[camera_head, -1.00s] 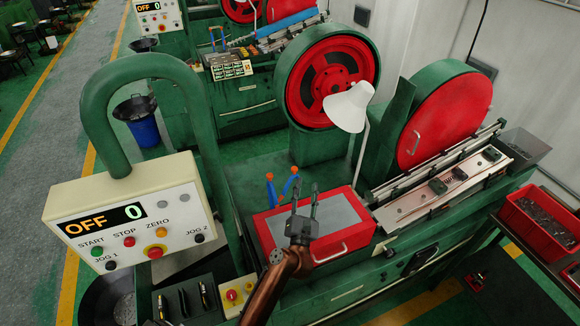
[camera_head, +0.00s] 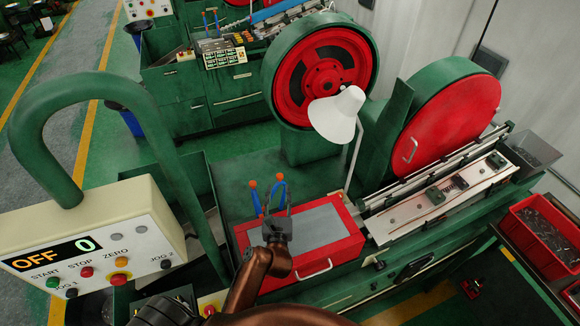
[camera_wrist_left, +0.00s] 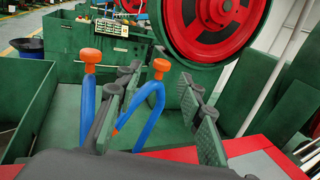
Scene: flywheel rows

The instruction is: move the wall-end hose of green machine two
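Two blue hoses with orange tips stand behind the red box on the green machine. The hose nearer the wall (camera_head: 280,187) is bent at its top, and the other hose (camera_head: 255,199) is straighter, to its left. My left gripper (camera_head: 277,208) is open in front of them, above the red box. In the left wrist view the bent hose (camera_wrist_left: 152,100) shows between the open fingers (camera_wrist_left: 160,90), with nothing gripped. The straight hose (camera_wrist_left: 88,95) is outside, left of the left finger. Whether the bent hose is at fingertip depth I cannot tell. My right gripper is out of view.
The red box (camera_head: 335,252) with a grey top lies under my left gripper. A white lamp (camera_head: 337,115) stands to the right, before a red flywheel (camera_head: 322,72). The control panel (camera_head: 90,255) is at the left. The green deck (camera_head: 228,180) left of the hoses is clear.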

